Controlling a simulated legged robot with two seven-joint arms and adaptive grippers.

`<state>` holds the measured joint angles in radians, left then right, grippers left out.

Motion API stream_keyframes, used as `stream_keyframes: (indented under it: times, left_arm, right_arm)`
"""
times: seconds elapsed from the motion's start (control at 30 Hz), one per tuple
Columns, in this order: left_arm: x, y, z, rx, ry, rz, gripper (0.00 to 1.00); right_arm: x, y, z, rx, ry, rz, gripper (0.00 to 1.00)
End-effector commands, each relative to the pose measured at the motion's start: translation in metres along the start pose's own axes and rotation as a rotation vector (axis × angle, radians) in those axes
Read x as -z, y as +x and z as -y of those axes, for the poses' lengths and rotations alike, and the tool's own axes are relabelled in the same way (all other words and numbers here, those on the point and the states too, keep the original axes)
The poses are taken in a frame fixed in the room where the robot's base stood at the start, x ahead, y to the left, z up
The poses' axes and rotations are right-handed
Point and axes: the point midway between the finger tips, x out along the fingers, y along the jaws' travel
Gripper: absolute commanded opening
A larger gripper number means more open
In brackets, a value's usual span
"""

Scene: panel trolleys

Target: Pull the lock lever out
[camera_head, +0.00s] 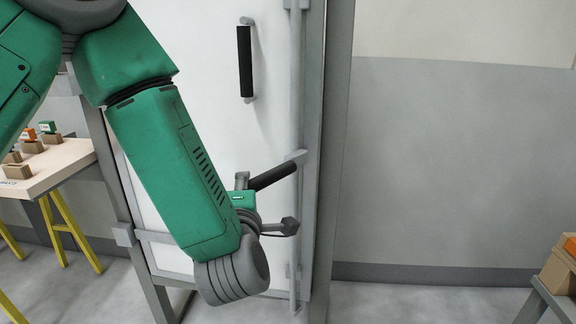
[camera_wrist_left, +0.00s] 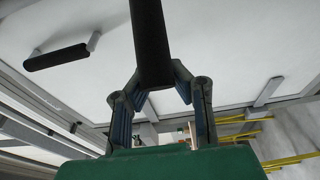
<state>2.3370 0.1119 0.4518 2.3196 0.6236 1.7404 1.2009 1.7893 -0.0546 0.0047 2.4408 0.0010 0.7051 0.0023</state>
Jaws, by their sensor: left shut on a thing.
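The lock lever has a black grip (camera_head: 273,176) and joins a grey bracket on the vertical rod at the right side of the white panel (camera_head: 200,60). It slants down and left from the bracket. My left gripper (camera_head: 248,186) is at the lever's free end, partly hidden behind my green forearm. In the left wrist view, the black lever (camera_wrist_left: 150,38) runs down between the two fingers of my left gripper (camera_wrist_left: 160,88), which are shut on its end. My right gripper is in neither view.
A fixed black handle (camera_head: 245,62) stands on the panel above the lever. A table (camera_head: 50,165) with small blocks and yellow legs is at left. Brown boxes (camera_head: 560,270) sit on a stand at lower right. The floor before the grey wall is clear.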

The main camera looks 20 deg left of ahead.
Motion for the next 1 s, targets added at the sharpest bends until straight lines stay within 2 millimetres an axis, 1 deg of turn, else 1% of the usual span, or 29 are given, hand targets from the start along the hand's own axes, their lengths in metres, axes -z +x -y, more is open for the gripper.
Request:
stream_keyframes:
  times: [0.03,0.37,0.77,0.8,0.87,0.9,1.0]
  left_arm:
    - [-0.001,-0.002,0.005,0.014,0.006,0.004,0.00]
    - [-0.001,-0.003,0.005,0.014,0.005,0.003,0.00]
    - [-0.021,-0.014,0.006,0.014,0.005,0.004,0.00]
    - [-0.021,-0.014,0.005,0.014,0.005,0.003,0.20]
    - [-0.020,-0.014,0.005,0.013,0.005,0.002,0.41]
    - [-0.020,-0.014,0.004,0.012,0.005,0.002,0.45]
    - [-0.020,-0.014,0.003,0.008,0.003,0.002,0.45]
  right_arm:
    - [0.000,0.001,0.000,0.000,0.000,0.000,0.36]
    - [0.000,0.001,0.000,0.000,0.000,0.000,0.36]
    - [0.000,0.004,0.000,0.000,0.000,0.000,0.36]
    - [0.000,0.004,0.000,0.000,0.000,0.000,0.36]
    - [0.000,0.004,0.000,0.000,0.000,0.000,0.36]
    - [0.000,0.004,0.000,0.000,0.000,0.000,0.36]
    - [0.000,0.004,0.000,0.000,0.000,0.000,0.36]
